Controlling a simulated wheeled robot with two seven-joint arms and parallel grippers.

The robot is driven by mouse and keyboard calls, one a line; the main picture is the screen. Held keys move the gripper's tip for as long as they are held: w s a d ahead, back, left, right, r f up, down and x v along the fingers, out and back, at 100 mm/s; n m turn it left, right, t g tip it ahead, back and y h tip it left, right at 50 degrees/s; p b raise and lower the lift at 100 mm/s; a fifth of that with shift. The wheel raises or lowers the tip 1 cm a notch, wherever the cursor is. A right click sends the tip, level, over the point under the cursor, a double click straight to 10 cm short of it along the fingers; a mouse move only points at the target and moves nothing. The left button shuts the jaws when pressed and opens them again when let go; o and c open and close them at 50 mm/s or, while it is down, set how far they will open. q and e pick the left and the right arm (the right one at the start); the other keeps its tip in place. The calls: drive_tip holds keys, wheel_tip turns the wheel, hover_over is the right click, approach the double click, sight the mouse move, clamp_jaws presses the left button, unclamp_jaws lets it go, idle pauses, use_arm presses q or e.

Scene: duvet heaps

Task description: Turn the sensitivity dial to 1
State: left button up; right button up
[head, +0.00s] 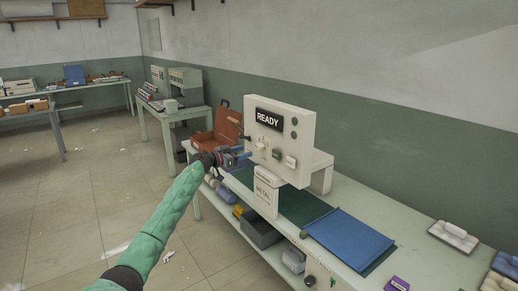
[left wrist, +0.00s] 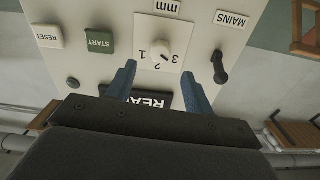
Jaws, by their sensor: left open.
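The dial (left wrist: 157,47) is a pale round knob on a white plate, marked 1, 2, 3 and "mm", upside down in the left wrist view. Its small dark pointer mark appears to lie towards the 3. The dial sits on the front panel of a cream machine (head: 303,125), whose display (head: 268,119) reads READY. My left gripper (head: 246,155) is in front of that panel. In the left wrist view its two blue fingers (left wrist: 160,77) are open and empty, apart from the dial, one towards each side of it. My right gripper is not in view.
A black MAINS lever (left wrist: 219,67), a green START button (left wrist: 99,42) and a white RESET button (left wrist: 47,36) flank the dial. A blue board (head: 350,238) lies on the bench, with an orange case (head: 216,128) behind.

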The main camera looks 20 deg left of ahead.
sight(257, 148)
use_arm(q)
drive_tip(key=shift+n, duration=0.9)
drive_tip(key=p+x, duration=0.1)
drive_tip(key=x, duration=0.5)
drive_tip(key=shift+p, duration=0.35)
drive_tip(key=shift+x, duration=0.9)
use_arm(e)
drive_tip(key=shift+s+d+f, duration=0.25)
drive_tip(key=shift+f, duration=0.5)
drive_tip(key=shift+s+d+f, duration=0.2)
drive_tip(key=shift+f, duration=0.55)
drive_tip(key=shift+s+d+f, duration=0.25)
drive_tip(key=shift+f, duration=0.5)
use_arm(q)
drive_tip(key=shift+c, duration=0.4)
drive_tip(key=c, duration=0.9)
